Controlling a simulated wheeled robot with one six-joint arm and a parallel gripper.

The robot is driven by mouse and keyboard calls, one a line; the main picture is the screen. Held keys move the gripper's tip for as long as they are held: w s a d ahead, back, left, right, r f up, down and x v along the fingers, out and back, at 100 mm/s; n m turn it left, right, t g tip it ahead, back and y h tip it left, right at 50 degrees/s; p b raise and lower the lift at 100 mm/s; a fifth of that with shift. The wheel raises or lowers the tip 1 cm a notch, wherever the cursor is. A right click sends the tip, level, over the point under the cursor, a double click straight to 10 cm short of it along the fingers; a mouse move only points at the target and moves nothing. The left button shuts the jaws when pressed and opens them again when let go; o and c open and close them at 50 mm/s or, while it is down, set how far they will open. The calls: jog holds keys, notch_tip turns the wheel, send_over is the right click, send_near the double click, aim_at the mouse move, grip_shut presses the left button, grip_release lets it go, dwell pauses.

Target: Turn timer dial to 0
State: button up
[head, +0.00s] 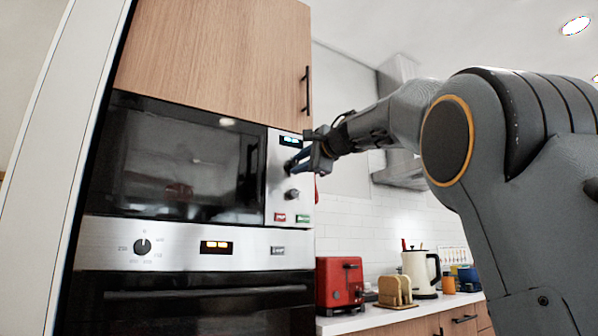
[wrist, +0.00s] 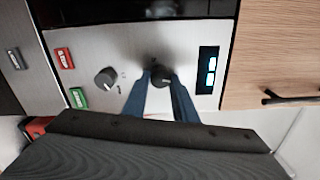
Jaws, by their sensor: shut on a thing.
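The microwave's control panel (head: 272,190) has a lit display (head: 291,141), an upper dial and a lower dial (head: 292,195). In the wrist view the dark round upper dial (wrist: 163,74) is beside the display (wrist: 208,67), between my blue fingertips. My gripper (head: 289,166) reaches in from the right and is shut on this upper dial, which it mostly hides in the head view. The lower dial (wrist: 106,77) is free, just beside my fingers. The dials' markings and the display's digits are too small or blurred to read.
A red stop button (wrist: 64,58) and a green start button (wrist: 78,98) are below the lower dial. The microwave door (head: 180,160) is closed. An oven with its own knob (head: 142,247) is below. A red toaster (head: 339,283) stands on the counter at the right.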

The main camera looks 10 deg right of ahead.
jog(key=shift+n+b, duration=0.6)
jog(key=shift+n, duration=0.5)
jog(key=o, duration=1)
jog(key=shift+o, duration=0.2)
jog(key=shift+s, duration=0.1)
jog(key=b+v, duration=0.1)
jog(key=v, duration=0.6)
jog(key=shift+s, duration=0.2)
jog(key=shift+d, duration=0.1)
